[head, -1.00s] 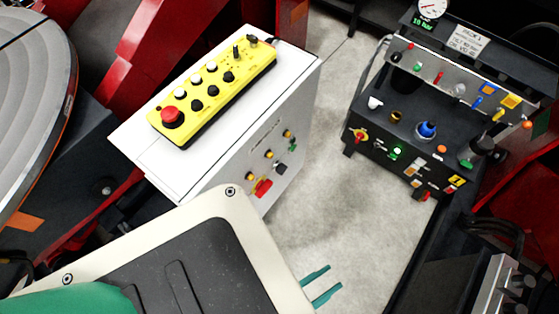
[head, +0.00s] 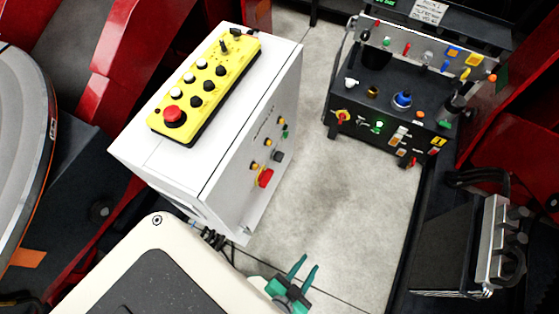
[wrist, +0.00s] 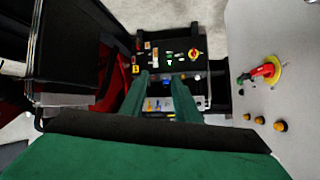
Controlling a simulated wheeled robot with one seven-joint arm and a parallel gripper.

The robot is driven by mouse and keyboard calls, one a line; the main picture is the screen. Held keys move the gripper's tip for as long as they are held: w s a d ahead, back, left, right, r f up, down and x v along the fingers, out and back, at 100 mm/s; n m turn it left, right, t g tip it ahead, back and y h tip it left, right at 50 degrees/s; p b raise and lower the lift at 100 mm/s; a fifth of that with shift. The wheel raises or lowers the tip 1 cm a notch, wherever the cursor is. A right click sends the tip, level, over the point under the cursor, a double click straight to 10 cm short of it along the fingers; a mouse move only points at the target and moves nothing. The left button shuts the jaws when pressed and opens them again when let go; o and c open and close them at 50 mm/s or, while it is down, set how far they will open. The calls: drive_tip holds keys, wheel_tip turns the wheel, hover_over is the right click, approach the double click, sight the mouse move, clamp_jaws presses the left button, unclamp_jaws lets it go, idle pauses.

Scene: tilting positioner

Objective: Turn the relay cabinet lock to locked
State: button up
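A white cabinet (head: 225,175) stands left of centre in the head view. Its right side face carries a red handle on a yellow plate (head: 265,178), a small dark fitting (head: 278,156), amber buttons and a green fitting. The red handle also shows at the right of the wrist view (wrist: 265,71). No label is readable, so I cannot tell which fitting is the lock. My gripper (head: 304,268) has teal fingers, apart and empty. It is in front of and to the right of the cabinet face, touching nothing. In the wrist view the fingers (wrist: 160,82) point towards a black panel.
A yellow button box (head: 210,85) with a red mushroom button lies on the cabinet. A black control bench (head: 385,105) with several knobs and switches stands at the back right. A dark unit with metal fittings (head: 455,245) is at the right. Grey floor between them is clear.

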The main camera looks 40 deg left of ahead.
drive_tip(key=w+a+f+g+y, duration=0.1)
drive_tip(key=a+f+g, duration=0.1)
drive_tip(key=f, duration=0.5)
drive_tip(key=w+a+f+g+y, duration=0.1)
drive_tip(key=w+a+f, duration=0.1)
drive_tip(key=f, duration=0.6)
drive_tip(key=n+g+y, duration=0.3)
drive_tip(key=g+y, duration=0.3)
drive_tip(key=y, duration=1.1)
approach(279, 157)
drive_tip(key=w+a, duration=0.1)
drive_tip(key=a, duration=0.6)
drive_tip(key=shift+w+a+r+h, duration=0.15)
drive_tip(key=shift+a+r+h, duration=0.15)
drive_tip(key=shift+a, duration=0.1)
drive_tip(key=shift+m, duration=0.3)
clamp_jaws()
